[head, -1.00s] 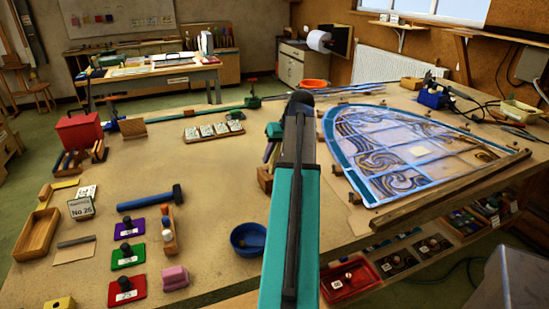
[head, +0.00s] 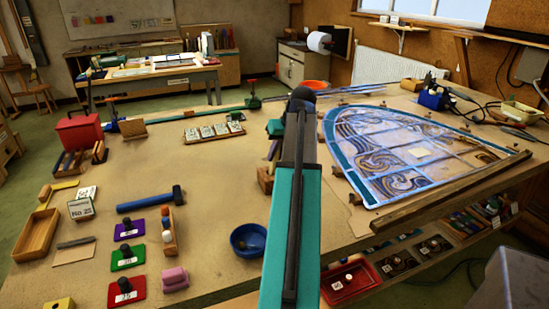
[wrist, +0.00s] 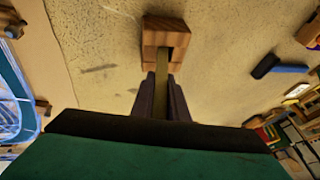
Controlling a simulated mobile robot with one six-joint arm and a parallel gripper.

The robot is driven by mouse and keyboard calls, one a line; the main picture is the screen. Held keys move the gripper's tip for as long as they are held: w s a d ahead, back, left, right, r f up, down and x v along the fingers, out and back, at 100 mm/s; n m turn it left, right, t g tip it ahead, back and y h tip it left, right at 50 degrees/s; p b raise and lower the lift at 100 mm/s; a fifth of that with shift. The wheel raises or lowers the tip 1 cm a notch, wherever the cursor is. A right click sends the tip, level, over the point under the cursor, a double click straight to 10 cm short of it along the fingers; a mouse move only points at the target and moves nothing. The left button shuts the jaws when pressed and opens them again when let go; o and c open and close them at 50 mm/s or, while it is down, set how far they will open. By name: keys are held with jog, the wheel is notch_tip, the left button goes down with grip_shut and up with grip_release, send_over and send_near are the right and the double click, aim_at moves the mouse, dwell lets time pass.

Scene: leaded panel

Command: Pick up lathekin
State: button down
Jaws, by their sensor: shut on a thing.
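The lathekin (wrist: 161,100) shows in the wrist view as a narrow olive-brown strip. My gripper (wrist: 164,88) is shut on it, with a dark finger on each side. Its far end reaches the slot of a small wooden block (wrist: 164,32); I cannot tell how deep it sits. In the head view my gripper (head: 272,152) is just above the same wooden block (head: 265,180), partly hidden by my teal arm. The lathekin cannot be made out in that view.
The leaded panel (head: 405,150) lies right of my arm, with a wooden batten (head: 450,190) along its near edge. A blue bowl (head: 248,240) and a blue hammer (head: 150,199) lie nearer on the bench.

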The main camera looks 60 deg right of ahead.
jog(key=r, duration=0.4)
jog(key=d+r+b, duration=0.1)
jog(key=shift+s+r, duration=0.3)
jog(key=shift+r, duration=0.1)
jog(key=s+a+b, duration=0.1)
jog(key=s+a, duration=0.2)
jog(key=s, duration=1.1)
jog(key=shift+b, duration=0.4)
jog(key=shift+w+r, duration=0.1)
jog(key=shift+r+p, duration=0.4)
jog(key=shift+p, duration=0.25)
